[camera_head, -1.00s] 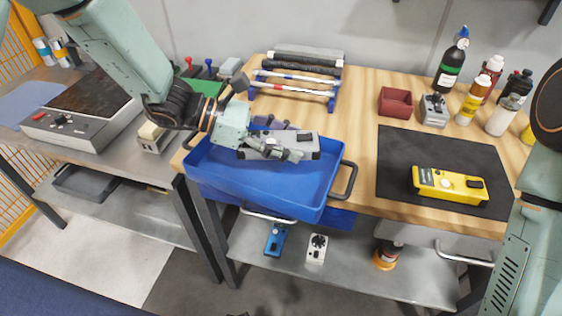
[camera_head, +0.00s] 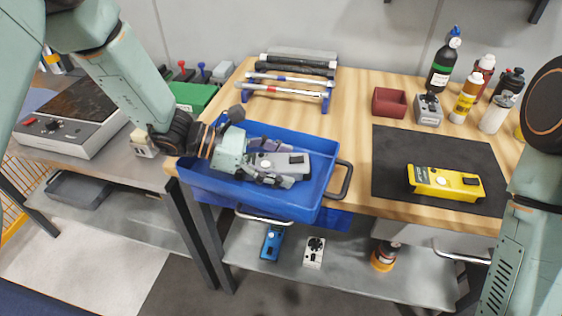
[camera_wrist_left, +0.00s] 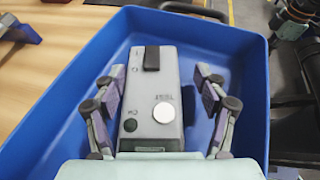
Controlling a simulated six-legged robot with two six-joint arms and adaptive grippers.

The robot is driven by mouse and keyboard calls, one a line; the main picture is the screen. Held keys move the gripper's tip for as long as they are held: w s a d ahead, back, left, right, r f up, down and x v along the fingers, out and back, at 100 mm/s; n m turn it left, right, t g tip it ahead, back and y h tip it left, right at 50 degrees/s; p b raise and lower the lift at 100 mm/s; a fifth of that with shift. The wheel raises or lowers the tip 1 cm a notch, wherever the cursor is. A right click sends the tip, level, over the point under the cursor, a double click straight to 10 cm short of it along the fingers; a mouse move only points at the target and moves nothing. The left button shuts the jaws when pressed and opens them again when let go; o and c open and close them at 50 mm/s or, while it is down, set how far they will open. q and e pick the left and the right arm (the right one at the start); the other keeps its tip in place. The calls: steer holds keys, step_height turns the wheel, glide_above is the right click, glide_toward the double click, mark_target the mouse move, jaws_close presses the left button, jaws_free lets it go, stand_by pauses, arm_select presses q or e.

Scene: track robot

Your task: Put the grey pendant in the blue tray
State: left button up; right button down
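The grey pendant (camera_head: 285,164) lies inside the blue tray (camera_head: 235,199), on the wooden bench. In the left wrist view the pendant (camera_wrist_left: 155,97) shows its black switch, white round button and dark green button, with the tray's blue wall (camera_wrist_left: 60,92) around it. My left gripper (camera_head: 278,168) is low in the tray. In the wrist view its fingers (camera_wrist_left: 160,95) stand on both sides of the pendant, spread wider than it, with a clear gap on the right. My right arm shows at the right edge; its gripper is out of frame.
A yellow pendant (camera_head: 445,184) lies on a black mat (camera_head: 390,145) to the right. A dark red box (camera_head: 389,102), a small grey device (camera_head: 429,110) and several bottles (camera_head: 465,100) stand behind it. A rack of rods (camera_head: 290,80) is behind the tray. The lower shelf holds a blue device (camera_head: 271,242).

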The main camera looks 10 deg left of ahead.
arm_select(q)
steer(key=shift+w+a+f, duration=0.15)
steer(key=shift+w+f, duration=0.05)
steer(key=shift+w, duration=0.2)
steer(key=shift+s+a+r, duration=0.15)
steer(key=shift+r, duration=0.05)
steer(key=p+v, duration=0.2)
steer(key=v, duration=0.8)
steer(key=shift+s+r+p, duration=0.1)
steer(key=shift+r+p, duration=0.1)
steer(key=shift+p, duration=0.15)
steer(key=shift+s+a+r, duration=0.1)
steer(key=shift+s+a, duration=0.05)
steer(key=shift+a, duration=0.55)
steer(key=shift+d, duration=0.1)
